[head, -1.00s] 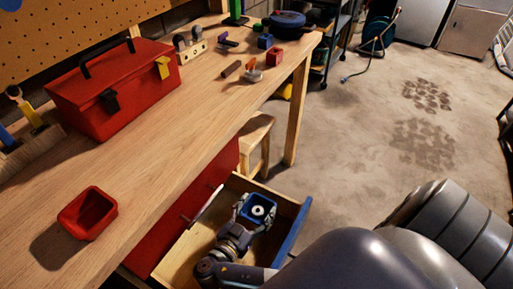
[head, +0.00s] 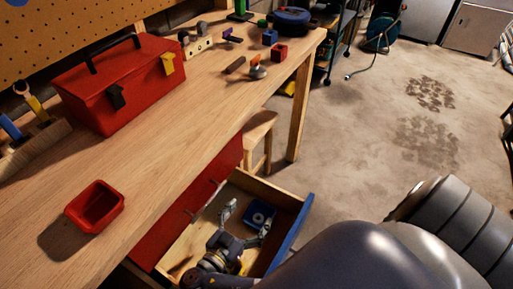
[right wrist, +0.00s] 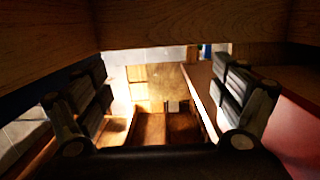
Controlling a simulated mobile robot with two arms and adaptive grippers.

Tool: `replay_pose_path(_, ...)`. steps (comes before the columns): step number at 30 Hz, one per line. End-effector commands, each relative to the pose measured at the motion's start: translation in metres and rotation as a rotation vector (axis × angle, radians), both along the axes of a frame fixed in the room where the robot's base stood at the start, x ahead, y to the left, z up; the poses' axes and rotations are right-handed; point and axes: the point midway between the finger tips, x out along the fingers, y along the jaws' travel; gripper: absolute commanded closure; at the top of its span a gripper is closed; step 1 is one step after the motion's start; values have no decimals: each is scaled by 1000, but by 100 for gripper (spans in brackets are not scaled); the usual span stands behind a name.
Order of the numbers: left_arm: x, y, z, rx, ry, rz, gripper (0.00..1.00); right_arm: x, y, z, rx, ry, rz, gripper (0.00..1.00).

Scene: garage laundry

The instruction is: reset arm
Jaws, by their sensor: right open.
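My right gripper (head: 246,219) is open and empty inside the open drawer (head: 288,186) below the workbench. Its two spread fingers also show in the right wrist view (right wrist: 160,95), with nothing between them. A small blue square box (head: 261,212) with a pale round spot lies in the drawer, just beyond the gripper and close to its right finger. I cannot tell whether the finger touches it. My left gripper is out of view.
The drawer's wooden walls and blue front surround the right gripper. On the workbench (head: 160,150) stand a red toolbox (head: 130,85), a red open bin (head: 95,206) and several small blocks. A wooden stool (head: 258,130) stands behind the drawer.

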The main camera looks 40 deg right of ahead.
Motion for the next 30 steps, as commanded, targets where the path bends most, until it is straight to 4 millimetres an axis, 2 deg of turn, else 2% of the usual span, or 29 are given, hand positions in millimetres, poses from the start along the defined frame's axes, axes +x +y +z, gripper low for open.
replay_pose_path(3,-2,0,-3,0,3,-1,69,-5,13,1,1,1,0,11)
replay_pose_path(6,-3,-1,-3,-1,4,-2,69,-7,17,2,-1,2,-1,11)
replay_pose_path(23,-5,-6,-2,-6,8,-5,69,-7,18,5,0,1,0,11)
replay_pose_path(26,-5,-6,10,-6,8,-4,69,-7,18,16,-1,1,0,11)
replay_pose_path(30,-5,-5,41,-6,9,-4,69,-7,18,47,0,0,0,11)
